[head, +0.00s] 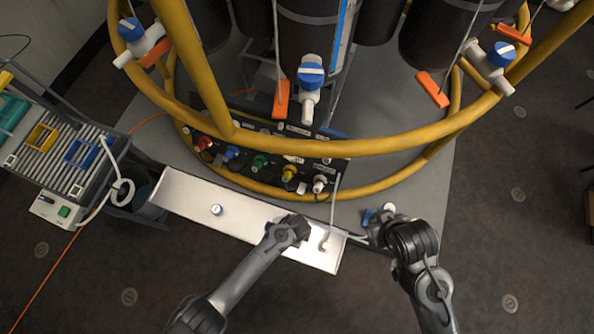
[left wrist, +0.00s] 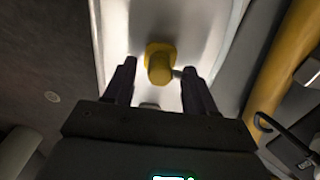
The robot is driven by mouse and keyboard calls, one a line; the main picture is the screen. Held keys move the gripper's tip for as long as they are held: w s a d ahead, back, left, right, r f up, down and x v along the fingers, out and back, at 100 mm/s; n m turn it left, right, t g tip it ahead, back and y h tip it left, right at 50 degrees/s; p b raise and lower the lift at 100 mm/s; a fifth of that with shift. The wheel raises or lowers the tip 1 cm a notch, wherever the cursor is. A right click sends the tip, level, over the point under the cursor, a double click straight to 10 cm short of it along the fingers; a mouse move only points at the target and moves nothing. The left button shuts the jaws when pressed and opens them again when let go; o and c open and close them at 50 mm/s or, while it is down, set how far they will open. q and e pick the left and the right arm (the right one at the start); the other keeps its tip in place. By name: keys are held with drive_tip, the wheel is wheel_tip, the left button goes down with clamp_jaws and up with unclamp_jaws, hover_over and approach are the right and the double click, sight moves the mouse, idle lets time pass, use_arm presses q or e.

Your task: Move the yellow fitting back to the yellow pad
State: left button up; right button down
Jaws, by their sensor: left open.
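A yellow fitting (left wrist: 160,68) with a squarish yellow base shows in the left wrist view, over the white shelf (left wrist: 117,25). My left gripper (left wrist: 156,72) is open, one dark finger on each side of the fitting. In the head view my left gripper (head: 297,228) is over the right part of the white shelf (head: 180,192) and hides the fitting.
A dark panel (head: 245,152) with coloured fittings stands behind the shelf, under yellow ring rails (head: 350,146). A blue-capped white piece (head: 217,210) stands on the shelf. A blue and white part (head: 388,208) is beside my right gripper.

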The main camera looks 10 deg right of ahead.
use_arm(q)
wheel_tip(320, 180, up, 8)
drive_tip(key=p, duration=0.4)
drive_tip(key=shift+r, duration=0.25)
drive_tip(key=shift+r+p, duration=0.5)
drive_tip(key=shift+r, duration=0.3)
drive_tip(key=shift+s, duration=0.1)
